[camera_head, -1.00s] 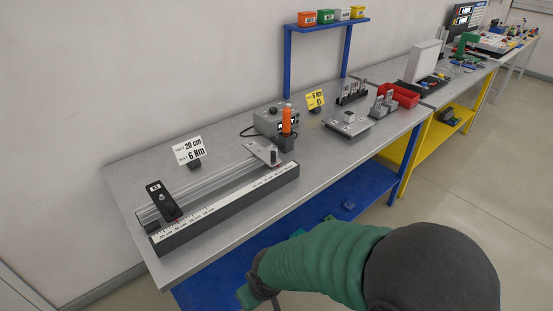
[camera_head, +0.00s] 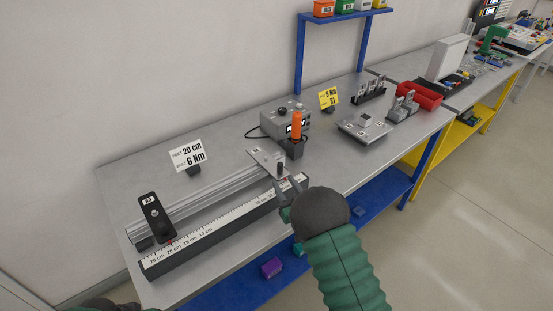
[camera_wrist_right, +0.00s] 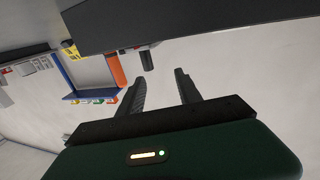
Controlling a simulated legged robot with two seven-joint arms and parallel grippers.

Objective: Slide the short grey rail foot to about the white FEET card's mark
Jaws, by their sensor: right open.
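The short grey rail foot (camera_head: 262,158) is a flat plate with a dark upright knob (camera_head: 281,170), at the right end of the silver rail (camera_head: 205,202). The white FEET card (camera_head: 188,155) reads 20 cm and 6 Nm and stands behind the rail. A white scale (camera_head: 215,232) in front of the rail has a small red mark near its left end. My right gripper (camera_head: 291,188) is open beside the knob, at the scale's right end. In the right wrist view its open fingers (camera_wrist_right: 161,73) have nothing between them; a dark post, probably the knob, shows just beyond.
A black foot (camera_head: 154,214) sits on the rail's left end. An orange-handled tool (camera_head: 297,124) stands in a dark holder behind the grey foot, by a grey box (camera_head: 272,122). A yellow card (camera_head: 328,98) and a grey plate fixture (camera_head: 364,128) are further right.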

